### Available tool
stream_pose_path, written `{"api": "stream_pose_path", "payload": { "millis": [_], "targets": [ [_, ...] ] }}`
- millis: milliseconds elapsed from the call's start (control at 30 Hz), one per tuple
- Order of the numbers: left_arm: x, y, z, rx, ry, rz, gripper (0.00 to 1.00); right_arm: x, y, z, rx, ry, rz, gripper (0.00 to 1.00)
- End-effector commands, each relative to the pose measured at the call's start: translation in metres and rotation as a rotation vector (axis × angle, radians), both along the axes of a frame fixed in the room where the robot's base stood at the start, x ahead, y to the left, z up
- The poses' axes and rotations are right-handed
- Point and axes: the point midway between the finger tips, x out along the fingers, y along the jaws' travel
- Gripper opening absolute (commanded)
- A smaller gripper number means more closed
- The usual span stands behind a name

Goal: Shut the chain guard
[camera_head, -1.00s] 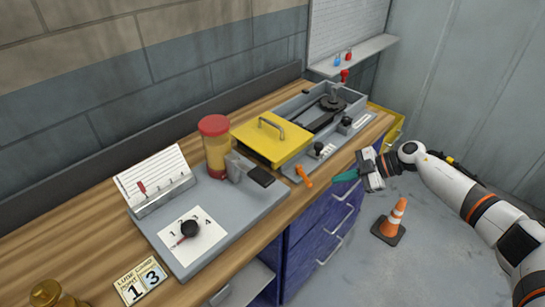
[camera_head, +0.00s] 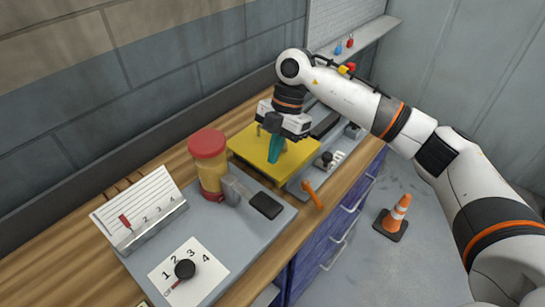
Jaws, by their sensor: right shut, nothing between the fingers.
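The chain guard is a yellow cover (camera_head: 247,143) at the left end of the grey chain unit (camera_head: 296,185) on the bench. Its handle is mostly hidden behind my right gripper. My right gripper (camera_head: 275,160) is over the cover, teal fingertips pointing down, shut with nothing between them. I cannot tell whether the fingertips touch the cover. My right forearm hides much of the unit's open part, where the chain and sprocket lie. My left gripper is not in view.
A red-lidded jar (camera_head: 208,165) and a grey plate (camera_head: 228,222) with a black knob (camera_head: 185,269) stand to the left. An orange lever (camera_head: 313,194) sticks out at the unit's front. A traffic cone (camera_head: 395,218) stands on the floor.

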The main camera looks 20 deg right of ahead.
Motion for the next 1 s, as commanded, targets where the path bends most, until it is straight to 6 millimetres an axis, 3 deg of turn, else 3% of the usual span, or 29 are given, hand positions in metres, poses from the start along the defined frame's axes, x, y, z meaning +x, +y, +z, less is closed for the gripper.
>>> {"api": "stream_pose_path", "payload": {
  "millis": [167, 500, 700, 1000],
  "targets": [
    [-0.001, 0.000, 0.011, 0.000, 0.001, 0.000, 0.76, -0.006, 0.007, -0.023, 0.001, 0.006, 0.003, 0.00],
    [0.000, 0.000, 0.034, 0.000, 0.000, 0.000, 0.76, -0.020, 0.028, -0.090, 0.004, 0.007, 0.002, 0.00],
    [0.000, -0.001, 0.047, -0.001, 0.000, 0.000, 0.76, -0.002, 0.002, -0.089, 0.002, 0.002, -0.002, 0.00],
    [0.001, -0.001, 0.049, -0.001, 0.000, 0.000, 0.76, 0.004, -0.007, -0.091, 0.004, 0.002, 0.001, 0.00]
  ]
}}
